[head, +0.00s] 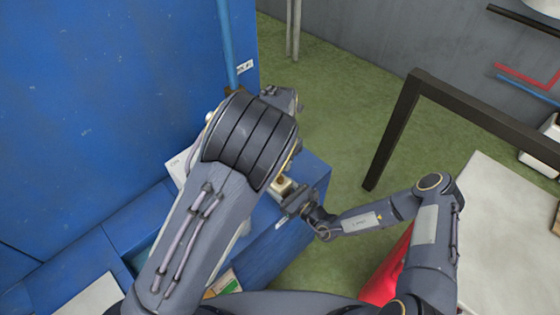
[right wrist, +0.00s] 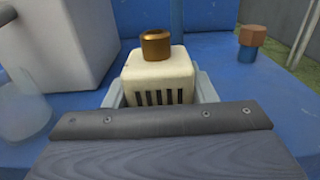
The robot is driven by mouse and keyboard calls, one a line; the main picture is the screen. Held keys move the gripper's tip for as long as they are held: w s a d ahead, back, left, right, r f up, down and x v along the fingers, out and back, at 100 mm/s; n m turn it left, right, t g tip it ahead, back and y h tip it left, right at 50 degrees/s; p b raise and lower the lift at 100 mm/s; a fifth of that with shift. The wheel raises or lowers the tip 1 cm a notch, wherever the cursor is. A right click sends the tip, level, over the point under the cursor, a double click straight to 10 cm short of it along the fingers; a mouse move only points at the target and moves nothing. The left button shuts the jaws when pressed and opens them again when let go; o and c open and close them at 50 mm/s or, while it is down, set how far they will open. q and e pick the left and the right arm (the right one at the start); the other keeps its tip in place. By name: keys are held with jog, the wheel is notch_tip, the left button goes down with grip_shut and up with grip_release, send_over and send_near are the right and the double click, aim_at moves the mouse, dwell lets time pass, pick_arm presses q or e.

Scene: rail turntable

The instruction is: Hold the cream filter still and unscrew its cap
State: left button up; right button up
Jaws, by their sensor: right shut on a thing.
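The cream filter (right wrist: 158,82) is a boxy block with dark slots in its front, upright on the blue surface in the right wrist view. Its brown cap (right wrist: 156,45) sits on top. My right gripper (right wrist: 160,95) is shut on the filter, with a light grey finger at either side of it. In the head view my right gripper (head: 290,196) reaches in from the right to the filter (head: 281,185), which is partly hidden there. My left arm crosses the middle of the head view, and its gripper does not show.
A pale box (right wrist: 65,40) and a clear, see-through object (right wrist: 20,105) stand left of the filter. A brown-topped blue peg (right wrist: 250,43) stands at the right. In the head view, a dark frame (head: 395,130) and a pale table (head: 495,235) are at the right, with green floor between.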

jog(key=o, duration=1.5)
jog(key=shift+c, duration=0.2)
jog(key=v, duration=1.2)
jog(key=shift+s+d, duration=0.1)
